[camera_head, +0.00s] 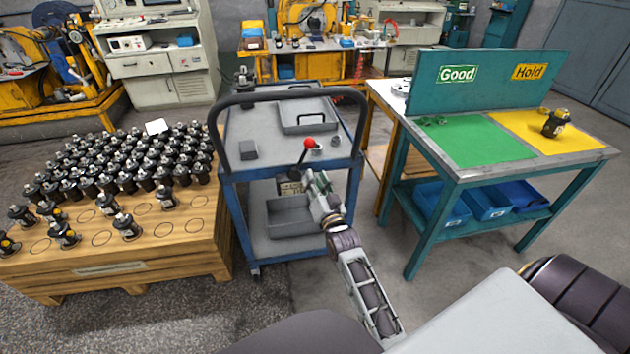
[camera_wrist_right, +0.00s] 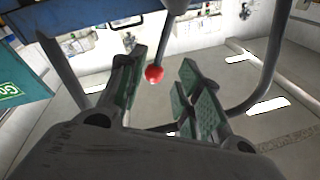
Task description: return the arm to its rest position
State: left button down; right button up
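My right arm reaches from the bottom of the head view up to the blue and grey cart. Its gripper (camera_head: 317,184) is beside the cart's near right part, just below a lever with a red ball knob (camera_head: 309,143). In the right wrist view the gripper (camera_wrist_right: 163,62) is open. Its green-padded fingers are spread apart, and the red knob (camera_wrist_right: 153,74) on its grey rod shows between them. I cannot tell how deep between the fingers the knob lies. The gripper seems to hold nothing. My left gripper is not in view.
The cart (camera_head: 245,130) has a dark curved handle (camera_head: 290,91). A wooden pallet box (camera_head: 185,245) with many black motors stands left. At right, a teal table has green (camera_head: 475,141) and yellow (camera_head: 510,122) areas; one motor (camera_head: 555,122) stands on yellow. Floor between cart and table is clear.

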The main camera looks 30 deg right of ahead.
dwell(0.3)
